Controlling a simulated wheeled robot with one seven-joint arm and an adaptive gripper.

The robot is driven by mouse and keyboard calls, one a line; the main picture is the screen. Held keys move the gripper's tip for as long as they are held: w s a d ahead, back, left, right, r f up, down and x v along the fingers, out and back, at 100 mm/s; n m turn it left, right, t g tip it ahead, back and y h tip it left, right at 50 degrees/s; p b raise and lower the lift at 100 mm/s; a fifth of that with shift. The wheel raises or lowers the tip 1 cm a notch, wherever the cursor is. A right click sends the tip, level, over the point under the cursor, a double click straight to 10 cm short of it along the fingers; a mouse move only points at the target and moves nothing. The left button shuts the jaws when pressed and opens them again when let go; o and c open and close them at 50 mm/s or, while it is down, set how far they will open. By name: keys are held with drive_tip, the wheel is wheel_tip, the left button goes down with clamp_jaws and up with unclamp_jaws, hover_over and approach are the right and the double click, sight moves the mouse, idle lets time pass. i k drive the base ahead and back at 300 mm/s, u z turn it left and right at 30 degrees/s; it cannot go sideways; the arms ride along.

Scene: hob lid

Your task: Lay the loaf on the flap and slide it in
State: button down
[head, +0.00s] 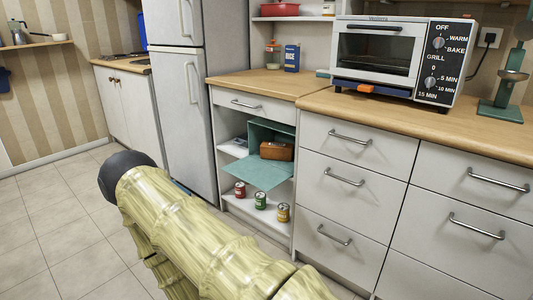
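A teal bin (272,128) stands in the open shelf section of the low cabinet. Its teal flap (255,174) is folded down and sticks out in front of the shelf. A brown block-shaped thing (276,151), which looks like the loaf, sits at the bin's mouth at the back right of the flap. I cannot tell whether it rests on the flap or on the bin floor. My yellowish arm crosses the foreground and ends in a dark rounded part left of the cabinet. I see no gripper fingers.
Red, green and yellow cans (260,201) stand on the lower shelf below the flap. Drawers (343,178) with handles flank the section on the right. A toaster oven (385,58) stands on the counter above. The tiled floor (60,215) at left is clear.

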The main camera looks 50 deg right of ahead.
sight(271, 151)
drive_tip(key=z, duration=0.8)
